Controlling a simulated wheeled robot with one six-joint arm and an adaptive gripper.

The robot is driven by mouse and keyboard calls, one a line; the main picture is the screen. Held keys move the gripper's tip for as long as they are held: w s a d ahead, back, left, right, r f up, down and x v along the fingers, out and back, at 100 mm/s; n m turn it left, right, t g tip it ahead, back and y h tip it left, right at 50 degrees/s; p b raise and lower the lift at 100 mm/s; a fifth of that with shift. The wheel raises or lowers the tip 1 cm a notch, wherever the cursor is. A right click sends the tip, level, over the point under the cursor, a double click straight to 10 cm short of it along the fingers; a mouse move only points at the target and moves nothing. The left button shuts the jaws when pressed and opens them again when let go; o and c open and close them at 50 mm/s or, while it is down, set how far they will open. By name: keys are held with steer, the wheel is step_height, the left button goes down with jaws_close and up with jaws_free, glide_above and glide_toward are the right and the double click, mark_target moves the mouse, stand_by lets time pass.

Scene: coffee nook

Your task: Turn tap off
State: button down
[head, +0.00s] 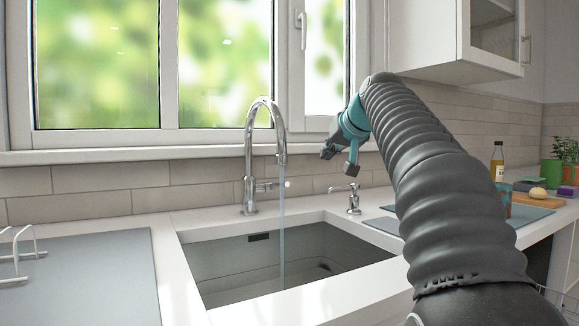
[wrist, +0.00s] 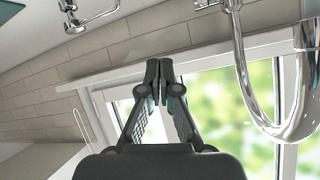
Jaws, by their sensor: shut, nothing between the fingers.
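The chrome tap (head: 250,150) stands behind the sink, with its tall curved spout over the basin. A thin stream of water (head: 282,235) runs from the spout into the sink (head: 230,265). A short side lever (head: 268,186) with a pale round end sticks out to the right of the tap's body. My gripper (head: 328,152) is shut and empty, in the air right of the spout and above the lever, apart from both. In the wrist view my shut fingers (wrist: 158,68) are in the middle, and the tap (wrist: 245,80) is inverted at the right.
A chrome soap dispenser (head: 353,198) stands right of the tap; it also shows in the wrist view (wrist: 75,20). The window (head: 220,65) and tiled wall (head: 110,190) are behind. A wall cabinet (head: 430,40) hangs above right. A bottle (head: 497,160) stands on the right counter.

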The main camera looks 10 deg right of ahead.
steer(key=w+a+r+n+y, duration=0.2)
steer(key=a+y, duration=0.1)
steer(key=a, duration=0.1)
steer(key=shift+w+a+f, duration=0.65)
steer(key=shift+w+f, duration=0.55)
steer(key=shift+f, duration=0.2)
steer(key=shift+w+a+f, duration=0.65)
steer(key=shift+w+f, duration=0.5)
steer(key=shift+f, duration=0.3)
steer(key=shift+w+a+f, duration=0.65)
steer(key=shift+w+f, duration=0.55)
steer(key=shift+f, duration=0.2)
